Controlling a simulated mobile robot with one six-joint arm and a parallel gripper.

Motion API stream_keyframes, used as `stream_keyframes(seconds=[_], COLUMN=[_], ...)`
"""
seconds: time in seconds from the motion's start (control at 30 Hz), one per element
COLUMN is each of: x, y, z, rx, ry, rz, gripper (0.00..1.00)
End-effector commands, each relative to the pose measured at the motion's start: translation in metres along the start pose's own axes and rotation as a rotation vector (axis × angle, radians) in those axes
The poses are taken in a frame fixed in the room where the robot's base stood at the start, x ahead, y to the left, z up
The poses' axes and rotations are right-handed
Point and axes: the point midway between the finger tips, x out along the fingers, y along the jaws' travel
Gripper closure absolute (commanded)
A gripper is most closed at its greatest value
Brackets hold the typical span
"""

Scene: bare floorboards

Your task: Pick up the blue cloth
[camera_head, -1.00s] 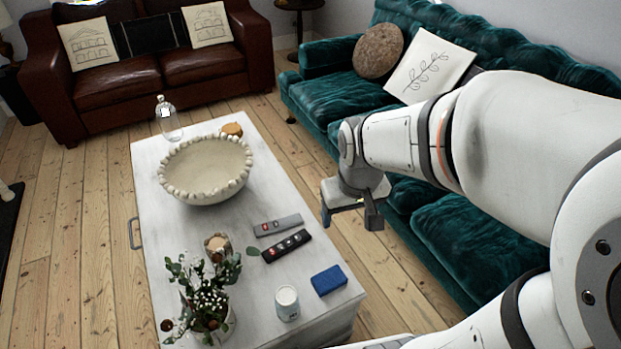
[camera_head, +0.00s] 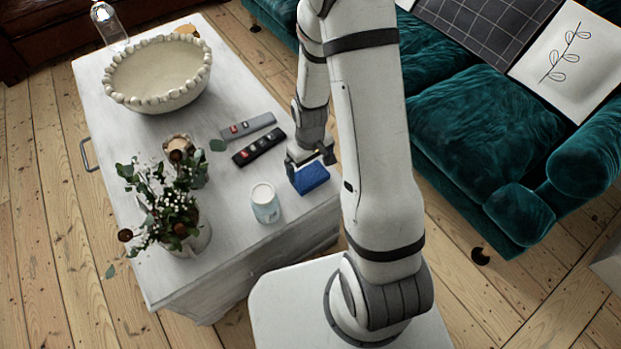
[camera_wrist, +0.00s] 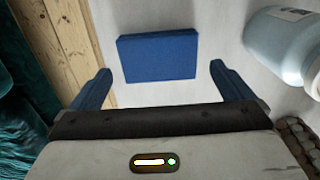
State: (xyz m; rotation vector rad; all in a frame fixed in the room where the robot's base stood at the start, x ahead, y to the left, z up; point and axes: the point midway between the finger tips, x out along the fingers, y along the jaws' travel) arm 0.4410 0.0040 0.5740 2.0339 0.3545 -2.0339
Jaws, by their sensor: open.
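The blue cloth (camera_head: 309,178) is a small, folded-looking blue block lying on the white table near its right edge. In the wrist view the blue cloth (camera_wrist: 158,54) lies flat ahead of my gripper, between the lines of the two fingers. My gripper (camera_head: 303,160) is just above and behind the cloth in the head view and hides part of its far side. In the wrist view my gripper (camera_wrist: 158,82) is open, with blue fingers spread wider than the cloth and nothing between them. I cannot tell the exact height of the fingers above it.
A white jar (camera_head: 265,204) stands left of the cloth, also close in the wrist view (camera_wrist: 285,45). A black remote (camera_head: 259,147), a grey remote (camera_head: 248,126), a potted plant (camera_head: 175,210) and a beaded bowl (camera_head: 157,75) share the table (camera_head: 235,185). A teal sofa (camera_head: 480,120) is at right.

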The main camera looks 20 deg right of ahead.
Motion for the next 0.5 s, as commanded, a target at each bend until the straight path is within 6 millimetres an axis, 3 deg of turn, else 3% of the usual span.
stream_keyframes(seconds=[0.3,0.5], x=[0.046,0.054], y=[0.002,0.002], z=[-0.004,-0.004], rx=[0.001,0.002], ry=[-0.002,0.000], rz=[-0.001,0.000], gripper=[0.00,0.00])
